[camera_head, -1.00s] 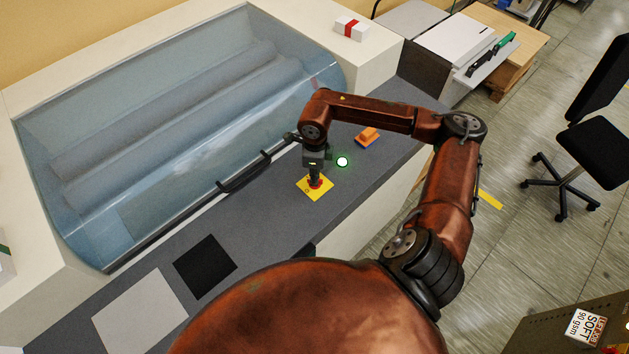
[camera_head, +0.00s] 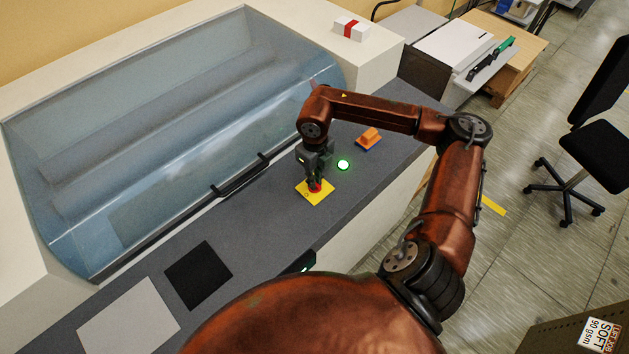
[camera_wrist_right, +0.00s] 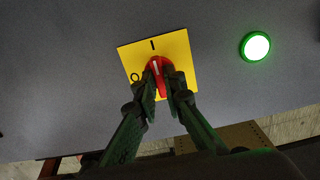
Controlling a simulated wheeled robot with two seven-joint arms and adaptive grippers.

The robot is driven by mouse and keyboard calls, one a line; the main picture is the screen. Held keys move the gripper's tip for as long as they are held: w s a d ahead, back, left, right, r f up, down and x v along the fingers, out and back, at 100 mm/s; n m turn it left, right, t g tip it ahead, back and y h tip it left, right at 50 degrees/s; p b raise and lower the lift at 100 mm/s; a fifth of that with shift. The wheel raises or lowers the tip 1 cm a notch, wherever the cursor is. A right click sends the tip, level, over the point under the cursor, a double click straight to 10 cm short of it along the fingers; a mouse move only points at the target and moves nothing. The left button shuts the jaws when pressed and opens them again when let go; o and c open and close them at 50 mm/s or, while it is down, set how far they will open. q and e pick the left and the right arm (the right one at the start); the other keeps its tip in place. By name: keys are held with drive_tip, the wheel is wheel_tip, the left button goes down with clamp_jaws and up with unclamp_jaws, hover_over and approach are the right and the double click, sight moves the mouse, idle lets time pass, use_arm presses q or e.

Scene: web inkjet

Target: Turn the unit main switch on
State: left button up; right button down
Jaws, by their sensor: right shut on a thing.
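The unit main switch is a red rotary knob (camera_wrist_right: 160,78) on a yellow plate (camera_wrist_right: 185,60). The plate bears an I mark at its top and an O mark at its left in the right wrist view. The knob's white line points up, close to the I mark. My right gripper (camera_wrist_right: 163,92) is shut on the red knob, one finger on each side. In the head view, the gripper (camera_head: 314,185) stands over the yellow plate (camera_head: 322,195) and hides most of the knob. My left gripper is not in view.
A lit green lamp (camera_head: 343,165) sits right of the plate, near an orange and blue part (camera_head: 369,138). A clear cover (camera_head: 190,130) with a dark handle (camera_head: 240,176) lies left. Dark and pale squares lie on the grey counter's near end.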

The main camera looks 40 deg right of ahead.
idle(0.5)
drive_tip(key=c, duration=2)
unclamp_jaws()
wheel_tip(320, 180, up, 12)
drive_tip(key=shift+r, duration=0.1)
